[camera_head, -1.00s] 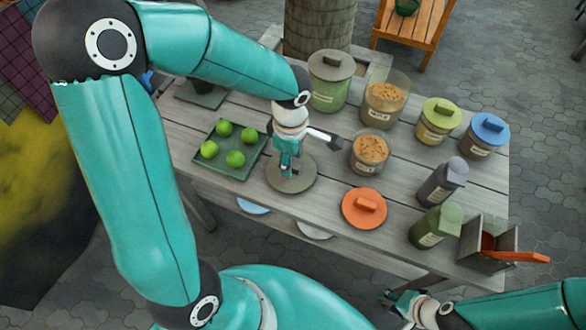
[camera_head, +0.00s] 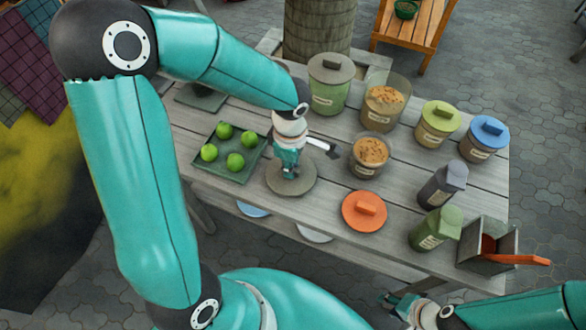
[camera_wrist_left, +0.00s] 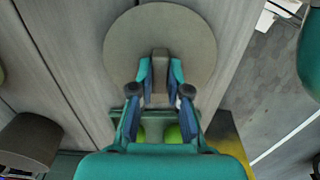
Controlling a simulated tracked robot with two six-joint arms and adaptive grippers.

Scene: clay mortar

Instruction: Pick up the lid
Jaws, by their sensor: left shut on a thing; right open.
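A round grey-brown lid (camera_head: 277,186) lies flat at the front middle of the wooden table, and it also shows in the left wrist view (camera_wrist_left: 128,45). My left gripper (camera_head: 289,170) points down over it, shut on its upright block handle (camera_wrist_left: 160,65), with a finger on each side. The lid looks to be at table level; I cannot tell a small gap beneath it. An orange lid (camera_head: 364,211) with a block handle lies apart, to the right. My right gripper (camera_head: 393,300) is open and empty, low in front of the table.
A green tray (camera_head: 193,162) of green fruit stands left of the held lid. Several jars stand to the right, including an uncovered one (camera_head: 370,153) and a grey-lidded green one (camera_head: 329,92). A metal box (camera_head: 488,245) with an orange-handled tool is at the right front corner.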

